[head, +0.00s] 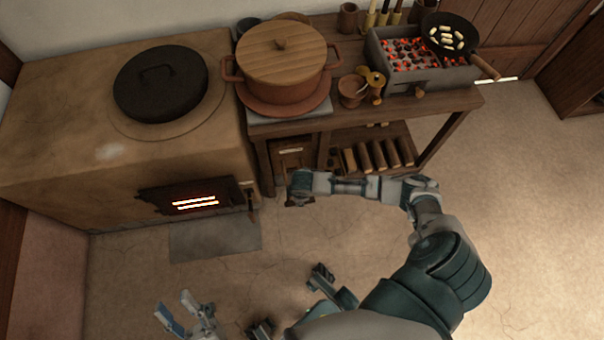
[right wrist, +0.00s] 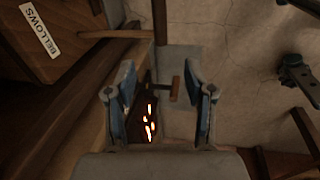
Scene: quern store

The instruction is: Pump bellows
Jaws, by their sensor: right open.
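The bellows (head: 291,158) is a wooden box under the left part of the wooden table. Its "BELLOWS" label and wooden front (right wrist: 72,62) fill the upper left of the right wrist view. A wooden rod with a crossbar (right wrist: 160,22) sticks out from it at the top of that view. My right gripper (head: 300,186) is in front of the bellows, partly hiding its lower front. In the right wrist view its blue-padded fingers (right wrist: 160,100) are apart with nothing held. My left gripper (head: 178,310) is open and empty, low in the head view.
The clay stove (head: 60,140) stands left, its glowing firebox (head: 196,203) and door handle (head: 252,205) near my right gripper. The table (head: 440,103) bears a lidded pot (head: 282,85), a brazier (head: 420,80) and a pan (head: 447,24). The right floor is free.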

